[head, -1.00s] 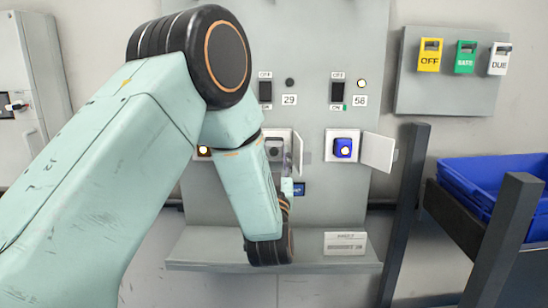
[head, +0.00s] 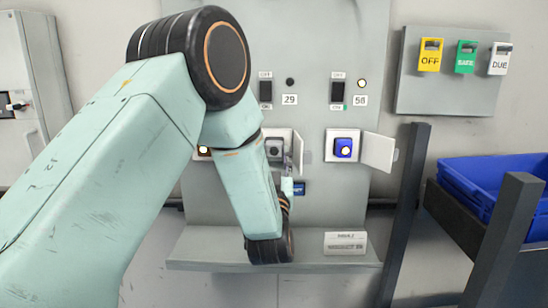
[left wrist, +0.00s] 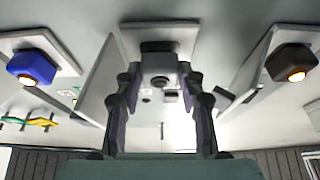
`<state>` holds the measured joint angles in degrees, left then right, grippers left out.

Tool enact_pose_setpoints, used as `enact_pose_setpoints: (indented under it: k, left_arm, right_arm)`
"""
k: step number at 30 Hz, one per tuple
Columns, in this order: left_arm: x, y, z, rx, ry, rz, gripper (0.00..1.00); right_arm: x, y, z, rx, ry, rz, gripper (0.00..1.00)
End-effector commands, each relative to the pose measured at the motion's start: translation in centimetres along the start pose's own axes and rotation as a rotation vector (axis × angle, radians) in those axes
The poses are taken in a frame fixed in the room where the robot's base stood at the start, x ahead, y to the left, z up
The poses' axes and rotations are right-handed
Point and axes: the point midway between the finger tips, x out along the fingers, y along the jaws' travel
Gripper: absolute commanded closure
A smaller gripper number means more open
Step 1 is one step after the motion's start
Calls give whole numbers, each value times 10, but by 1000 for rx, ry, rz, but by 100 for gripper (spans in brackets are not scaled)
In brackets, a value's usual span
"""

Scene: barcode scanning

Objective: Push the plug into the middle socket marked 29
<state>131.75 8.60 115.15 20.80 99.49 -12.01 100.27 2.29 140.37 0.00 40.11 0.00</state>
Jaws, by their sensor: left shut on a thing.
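The grey plug (head: 275,149) is at the middle socket (head: 284,134), below the label 29 (head: 289,99). In the left wrist view the plug (left wrist: 160,66) is between the two fingers of my left gripper (left wrist: 160,84), which is shut on it. The plug lines up with the white socket plate (left wrist: 132,34). I cannot tell how deep it sits. In the head view my left gripper (head: 288,170) reaches up to the socket from below, partly hidden by my own arm. My right gripper is not in view.
A lit blue plug (head: 343,148) sits in the right socket, with its white door (head: 379,151) open. Another lit plug (left wrist: 292,62) is on the other side. A shelf (head: 215,251) with a white label block (head: 345,243) juts out below. A blue bin (head: 490,180) stands right.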

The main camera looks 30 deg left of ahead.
Motion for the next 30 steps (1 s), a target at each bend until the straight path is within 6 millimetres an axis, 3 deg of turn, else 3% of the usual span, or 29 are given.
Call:
enact_pose_setpoints:
  k: [14, 15, 24, 30]
  left_arm:
    - [8, 0, 3, 0, 1, 0, 89]
    - [8, 0, 3, 0, 1, 0, 60]
    - [8, 0, 3, 0, 0, 0, 35]
    - [8, 0, 3, 0, 0, 0, 35]
  right_arm:
    - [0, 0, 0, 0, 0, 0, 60]
    - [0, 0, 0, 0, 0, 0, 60]
    - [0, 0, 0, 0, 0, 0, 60]
    - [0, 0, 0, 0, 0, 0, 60]
